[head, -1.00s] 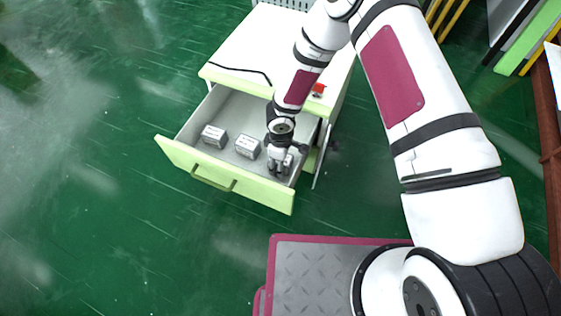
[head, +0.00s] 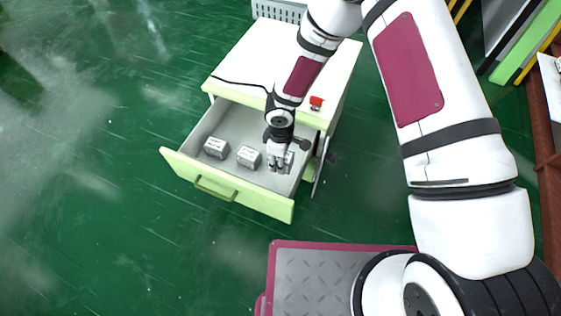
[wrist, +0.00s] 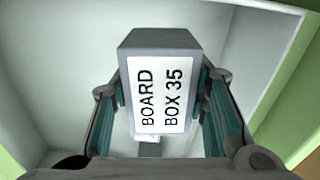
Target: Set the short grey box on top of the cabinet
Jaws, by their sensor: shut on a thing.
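My gripper (head: 279,165) is over the right part of the open drawer. In the wrist view my gripper (wrist: 170,125) is shut on a short grey box (wrist: 160,39) with a white label reading "BOARD BOX 35". In the head view the held grey box (head: 288,161) is mostly hidden by the fingers. The cabinet (head: 262,62) has a white top with pale green edges, and the drawer (head: 240,200) is pulled out at its front.
Two more grey boxes lie in the drawer, one at the left (head: 216,147) and one in the middle (head: 249,156). A red button (head: 316,102) and a black cable (head: 238,83) are on the cabinet top. A grey crate (head: 278,10) is behind it. Much of the top is clear.

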